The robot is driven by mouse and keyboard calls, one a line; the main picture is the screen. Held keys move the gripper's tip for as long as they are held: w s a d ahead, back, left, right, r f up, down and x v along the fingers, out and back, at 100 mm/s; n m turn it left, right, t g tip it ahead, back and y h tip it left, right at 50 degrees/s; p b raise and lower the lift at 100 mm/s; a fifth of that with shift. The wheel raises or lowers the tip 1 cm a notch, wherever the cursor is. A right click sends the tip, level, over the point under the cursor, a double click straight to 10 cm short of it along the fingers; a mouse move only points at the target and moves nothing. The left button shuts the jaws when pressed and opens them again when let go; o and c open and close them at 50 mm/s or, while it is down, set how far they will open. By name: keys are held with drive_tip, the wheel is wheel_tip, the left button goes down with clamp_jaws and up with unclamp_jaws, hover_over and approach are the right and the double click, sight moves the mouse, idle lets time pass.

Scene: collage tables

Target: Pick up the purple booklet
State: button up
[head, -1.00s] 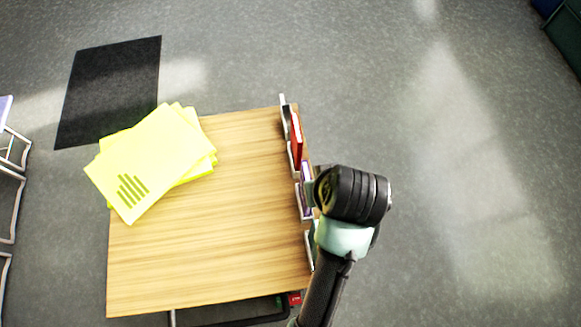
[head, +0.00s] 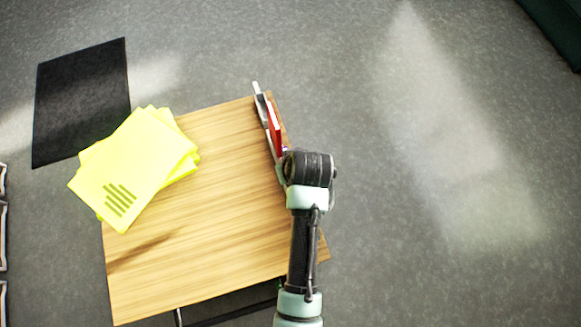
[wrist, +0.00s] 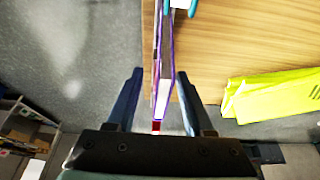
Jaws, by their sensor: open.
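The purple booklet (wrist: 165,88) shows edge-on in the wrist view, a thin pale page edge with purple covers. It stands upright along the side of the wooden table. My gripper (wrist: 160,73) is open, with one dark finger on each side of the booklet in the picture. Gaps show between the fingers and the booklet, and I cannot tell how deep it sits between them. In the head view my arm and wrist hide the booklet, and the fingers are not clearly visible there.
The wooden table (head: 200,240) carries a stack of yellow sheets (head: 135,165) at its left; the stack also shows in the wrist view (wrist: 275,95). A red booklet (head: 273,122) stands at the table's right edge. A dark mat (head: 80,100) lies on the floor. Floor to the right is clear.

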drive_tip(key=shift+x, duration=1.45)
drive_tip(key=shift+a, duration=0.15)
clamp_jaws()
